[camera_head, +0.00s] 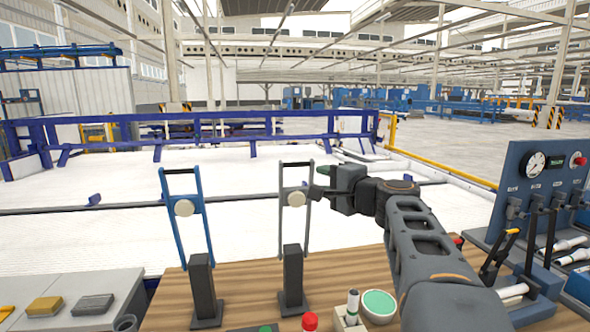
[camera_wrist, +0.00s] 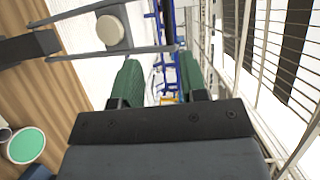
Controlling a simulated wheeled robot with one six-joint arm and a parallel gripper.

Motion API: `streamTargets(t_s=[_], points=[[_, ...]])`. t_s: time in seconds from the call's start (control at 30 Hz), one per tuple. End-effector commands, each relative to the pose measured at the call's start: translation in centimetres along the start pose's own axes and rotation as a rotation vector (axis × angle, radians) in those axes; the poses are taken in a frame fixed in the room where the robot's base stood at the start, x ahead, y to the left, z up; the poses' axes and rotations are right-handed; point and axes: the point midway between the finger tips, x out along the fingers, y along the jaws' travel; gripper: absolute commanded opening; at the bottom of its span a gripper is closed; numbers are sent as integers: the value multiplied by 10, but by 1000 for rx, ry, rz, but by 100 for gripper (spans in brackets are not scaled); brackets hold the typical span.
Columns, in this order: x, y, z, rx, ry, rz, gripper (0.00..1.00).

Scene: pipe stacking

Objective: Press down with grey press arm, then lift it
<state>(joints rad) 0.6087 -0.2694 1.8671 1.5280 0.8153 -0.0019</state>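The grey press arm (camera_head: 308,225) stands upright on a dark post (camera_head: 292,278), with a pale round knob (camera_head: 296,198) midway up and a crossbar at its top. My gripper (camera_head: 321,180) is just right of its upper part in the head view. In the wrist view my gripper (camera_wrist: 158,68) has its two green fingers apart with nothing held between them. The grey press arm (camera_wrist: 100,51) lies across the top left there, its far end just ahead of the gap between the fingertips. I cannot tell whether they touch.
A blue press arm (camera_head: 178,228) stands to the left on its own post. A gauge panel (camera_head: 540,185) with levers is at the right. A red-capped item (camera_head: 310,321) and a round green-topped container (camera_head: 379,304) sit at the front of the wooden table (camera_head: 340,262).

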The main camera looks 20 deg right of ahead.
Motion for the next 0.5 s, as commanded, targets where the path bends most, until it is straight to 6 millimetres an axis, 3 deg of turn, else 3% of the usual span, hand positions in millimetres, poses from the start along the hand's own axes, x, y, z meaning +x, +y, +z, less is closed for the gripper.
streamTargets(t_s=[0.17,0.5], points=[[17,-9,-8,25,13,-31,39],[82,-11,-7,23,11,-28,39]])
